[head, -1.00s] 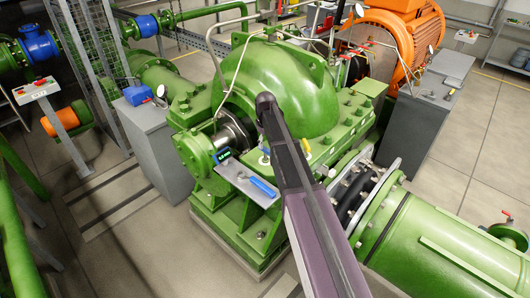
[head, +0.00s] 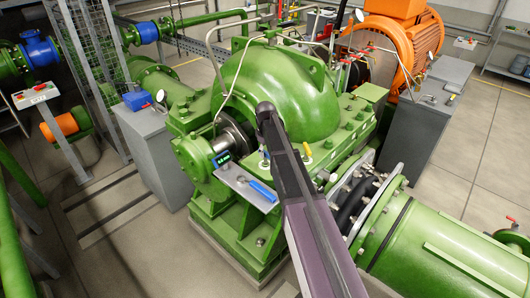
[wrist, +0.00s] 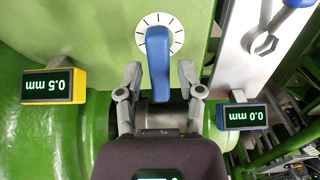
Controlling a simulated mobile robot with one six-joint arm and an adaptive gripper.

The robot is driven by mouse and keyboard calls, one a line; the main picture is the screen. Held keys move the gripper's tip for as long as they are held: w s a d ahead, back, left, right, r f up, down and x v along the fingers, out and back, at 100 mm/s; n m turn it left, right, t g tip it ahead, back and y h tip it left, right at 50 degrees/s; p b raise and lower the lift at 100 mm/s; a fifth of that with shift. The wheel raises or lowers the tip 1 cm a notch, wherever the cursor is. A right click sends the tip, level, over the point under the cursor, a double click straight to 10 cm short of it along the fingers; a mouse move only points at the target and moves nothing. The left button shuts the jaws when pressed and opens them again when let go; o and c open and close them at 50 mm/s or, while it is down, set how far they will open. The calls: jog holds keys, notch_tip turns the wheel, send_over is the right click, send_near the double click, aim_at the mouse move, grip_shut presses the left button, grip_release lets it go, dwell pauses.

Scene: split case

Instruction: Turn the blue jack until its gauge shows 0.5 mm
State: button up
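The blue jack's handle (wrist: 158,62) stands upright in the wrist view, over a white dial with black tick marks. My gripper (wrist: 160,72) is open, with one finger on each side of the handle's lower end and a visible gap on both sides. The blue-framed gauge (wrist: 247,116) reads 0.0 mm, upside down in this view. It also shows in the head view (head: 221,158), too small to read. A yellow-framed gauge (wrist: 54,86) reads 0.5 mm. In the head view my arm largely hides the blue jack.
A metal plate (wrist: 235,75) with a blue-handled wrench (wrist: 278,28) lies right of the jack in the wrist view. The green casing (head: 270,85) rises behind my arm. Grey cabinets stand on both sides.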

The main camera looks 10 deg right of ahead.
grip_shut()
